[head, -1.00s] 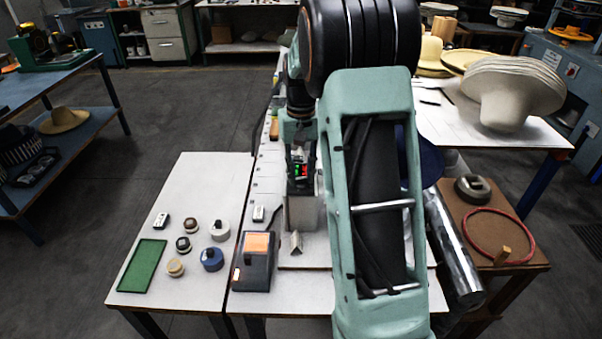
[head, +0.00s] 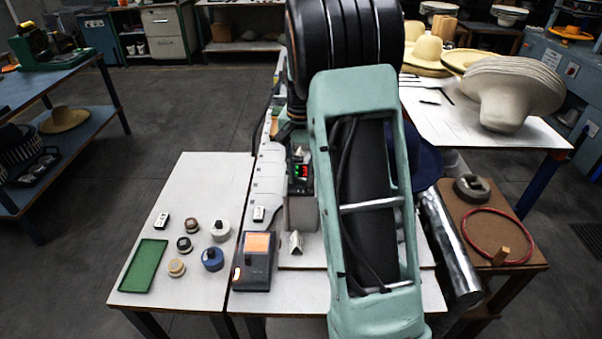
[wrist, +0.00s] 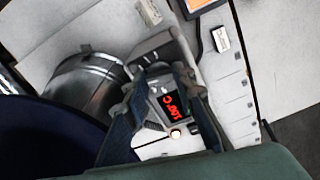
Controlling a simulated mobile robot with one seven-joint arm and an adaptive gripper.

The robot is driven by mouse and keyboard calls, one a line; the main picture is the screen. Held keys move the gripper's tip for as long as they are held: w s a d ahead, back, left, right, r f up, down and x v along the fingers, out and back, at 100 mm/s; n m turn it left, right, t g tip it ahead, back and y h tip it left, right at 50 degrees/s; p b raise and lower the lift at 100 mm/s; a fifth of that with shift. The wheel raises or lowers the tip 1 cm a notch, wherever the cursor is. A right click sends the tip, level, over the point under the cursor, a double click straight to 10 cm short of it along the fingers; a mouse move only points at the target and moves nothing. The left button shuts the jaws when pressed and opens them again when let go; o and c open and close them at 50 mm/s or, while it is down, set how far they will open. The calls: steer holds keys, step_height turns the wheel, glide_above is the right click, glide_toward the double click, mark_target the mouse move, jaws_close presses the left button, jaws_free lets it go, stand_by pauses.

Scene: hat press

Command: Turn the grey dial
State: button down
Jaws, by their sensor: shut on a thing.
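The box's display (head: 302,171) also shows in the head view, beside my arm. My gripper (wrist: 162,78) reaches over the box, with one finger on each side of the readout. Its fingertips are closed in at the far end of the box's face. The grey dial is mostly hidden between the fingertips, and its angle cannot be read.
A shiny metal cylinder (wrist: 85,85) stands left of the box in the wrist view. A dark device with an orange panel (head: 257,246) is on the table at front. A green tray (head: 143,266) and several small knobs lie on the left table. A red ring (head: 486,236) lies right.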

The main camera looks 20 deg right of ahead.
mark_target(301, 179)
steer(key=shift+m, duration=0.3)
steer(key=c, duration=1.6)
jaws_free()
steer(key=shift+r, duration=0.15)
step_height(301, 179, up, 12)
